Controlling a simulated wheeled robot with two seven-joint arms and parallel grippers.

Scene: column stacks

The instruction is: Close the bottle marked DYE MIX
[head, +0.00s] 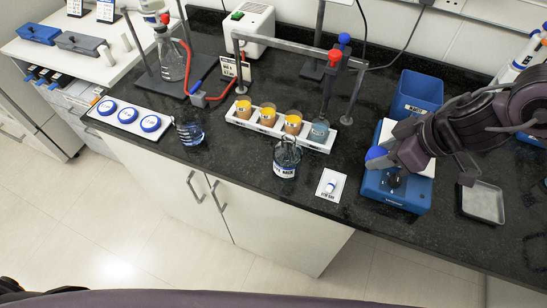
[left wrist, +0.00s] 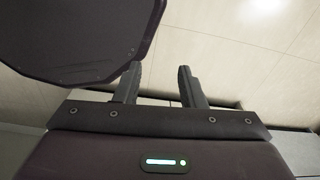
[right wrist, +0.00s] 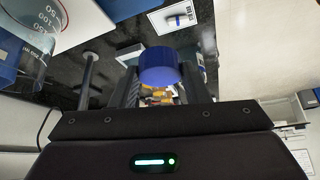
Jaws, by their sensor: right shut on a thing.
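My right gripper (head: 380,157) is shut on a blue cap (right wrist: 159,66), which it holds above the blue instrument (head: 398,190). The cap also shows in the head view (head: 375,153). An open clear glass bottle (head: 287,155) with a pale label stands in front of the white rack. A second glass vessel with blue liquid (head: 188,133) stands farther left.
A white strip with several blue caps (head: 97,112) lies at the left. The white rack (head: 240,122) holds several yellow-topped cups and a flask. A white card (head: 330,187) lies near the front edge. A blue bin (head: 415,97) and grey tray (head: 482,203) are at the right.

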